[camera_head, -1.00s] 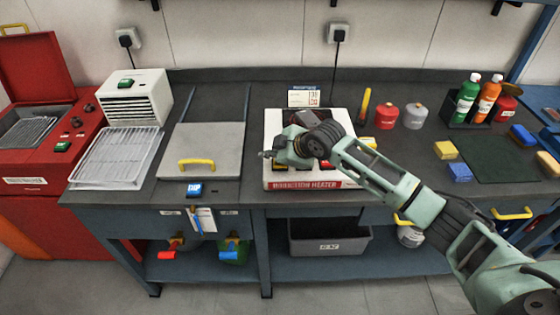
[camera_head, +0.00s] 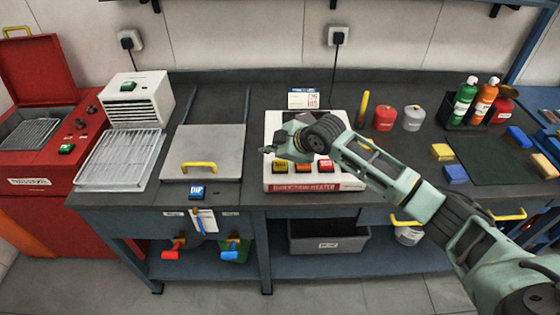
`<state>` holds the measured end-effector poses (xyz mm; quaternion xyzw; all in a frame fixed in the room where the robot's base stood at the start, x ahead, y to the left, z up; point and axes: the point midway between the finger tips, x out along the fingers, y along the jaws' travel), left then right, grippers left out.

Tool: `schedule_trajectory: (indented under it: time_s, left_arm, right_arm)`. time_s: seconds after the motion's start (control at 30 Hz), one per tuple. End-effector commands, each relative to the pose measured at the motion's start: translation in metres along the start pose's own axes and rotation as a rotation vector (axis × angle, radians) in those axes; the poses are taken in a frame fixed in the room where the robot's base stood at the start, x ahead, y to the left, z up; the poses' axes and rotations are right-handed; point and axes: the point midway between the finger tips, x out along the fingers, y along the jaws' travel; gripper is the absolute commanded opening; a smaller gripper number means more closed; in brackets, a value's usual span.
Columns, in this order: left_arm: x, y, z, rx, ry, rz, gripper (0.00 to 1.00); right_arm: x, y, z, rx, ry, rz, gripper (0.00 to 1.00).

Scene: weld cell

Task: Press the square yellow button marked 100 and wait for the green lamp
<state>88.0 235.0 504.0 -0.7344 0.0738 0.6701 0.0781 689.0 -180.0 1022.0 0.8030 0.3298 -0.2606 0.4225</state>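The white induction heater (camera_head: 352,184) stands on the bench with a red labelled front strip. Along its front are a yellow square button (camera_head: 280,168), an orange one (camera_head: 303,168) and a red one (camera_head: 326,166); their markings are too small to read. My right gripper (camera_head: 268,150) reaches in from the right and hangs over the heater's left part, just above and behind the yellow button in the picture. It looks apart from the button, and its finger opening is too small to judge. The arm hides much of the heater's top. I see no lit green lamp on it. My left gripper is out of view.
A small sign (camera_head: 303,98) stands behind the heater. Left of it is a grey lid with a yellow handle (camera_head: 198,167) and a blue DIP button (camera_head: 197,192). A red can (camera_head: 384,117), a grey can (camera_head: 413,118) and a bottle caddy (camera_head: 470,119) stand to the right.

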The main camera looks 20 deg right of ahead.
Motion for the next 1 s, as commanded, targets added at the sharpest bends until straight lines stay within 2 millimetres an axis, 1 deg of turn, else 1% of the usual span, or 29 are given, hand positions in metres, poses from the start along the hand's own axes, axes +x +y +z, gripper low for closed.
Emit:
schedule_trajectory:
  time_s: [0.03,0.3,1.0]
  left_arm:
    - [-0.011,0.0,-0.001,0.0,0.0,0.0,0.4]
    - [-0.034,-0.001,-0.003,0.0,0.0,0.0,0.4]
    - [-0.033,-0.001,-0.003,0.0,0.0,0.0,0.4]
  right_arm:
    - [-0.008,0.006,-0.006,0.0,0.0,0.001,0.0]
    - [-0.025,0.018,-0.018,0.0,0.0,0.0,0.0]
    - [-0.024,0.018,-0.018,0.0,0.0,0.0,0.0]
